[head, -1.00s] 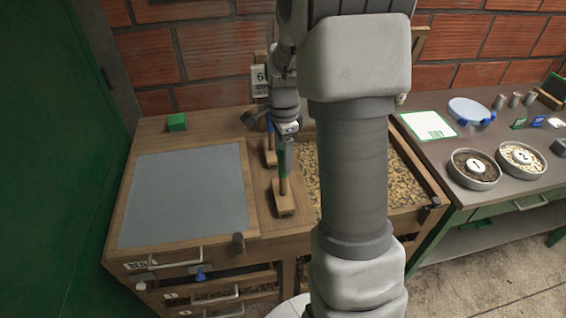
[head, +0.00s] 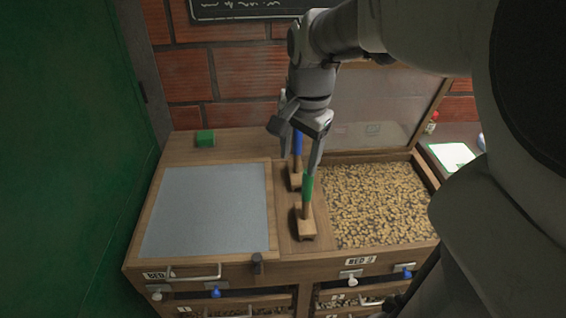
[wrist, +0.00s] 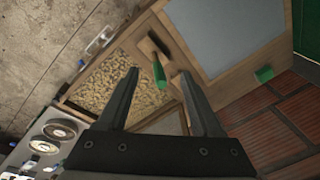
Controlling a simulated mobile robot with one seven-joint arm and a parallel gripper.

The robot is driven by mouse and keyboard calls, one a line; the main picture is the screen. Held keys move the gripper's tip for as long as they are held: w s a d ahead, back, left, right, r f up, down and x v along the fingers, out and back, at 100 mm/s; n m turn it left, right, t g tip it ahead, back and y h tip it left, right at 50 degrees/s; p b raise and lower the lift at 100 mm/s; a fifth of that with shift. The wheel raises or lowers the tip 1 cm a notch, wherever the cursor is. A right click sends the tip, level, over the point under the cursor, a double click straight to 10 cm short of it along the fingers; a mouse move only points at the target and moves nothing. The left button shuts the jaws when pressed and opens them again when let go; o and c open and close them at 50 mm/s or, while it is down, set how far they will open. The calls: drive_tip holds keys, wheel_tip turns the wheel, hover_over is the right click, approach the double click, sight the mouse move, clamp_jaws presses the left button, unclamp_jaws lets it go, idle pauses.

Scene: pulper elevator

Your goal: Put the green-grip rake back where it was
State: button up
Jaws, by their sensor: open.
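The green-grip rake (head: 307,190) stands upright, its wooden head down on the wood strip between the two beds. In the wrist view its green grip (wrist: 160,73) shows between the fingers in the picture, beyond their tips. A blue-grip rake (head: 297,180) stands just behind it on the same strip, partly hidden by my gripper. My gripper (head: 297,145) is open and empty above the rakes. One finger overlaps the top of the green grip in the head view; contact cannot be told. Both fingers (wrist: 158,76) show apart in the wrist view.
A grey-covered bed (head: 205,210) lies left, with a green block (head: 204,138) behind it. The right bed (head: 375,205) holds pale beans under a raised framed lid (head: 375,105). Drawers with handles are below. A bench with numbered dishes (wrist: 60,128) stands beyond.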

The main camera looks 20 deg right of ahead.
drive_tip(key=s+a+r+n+t, duration=0.1)
drive_tip(key=s+a+n, duration=0.2)
drive_tip(key=s+n, duration=0.3)
drive_tip(key=s+a+r+n+t, duration=0.1)
drive_tip(key=s+a+n+t, duration=0.1)
drive_tip(key=s+n, duration=0.4)
drive_tip(key=shift+a+r+t, duration=0.3)
drive_tip(key=shift+a+r, duration=0.05)
drive_tip(key=shift+a, duration=0.35)
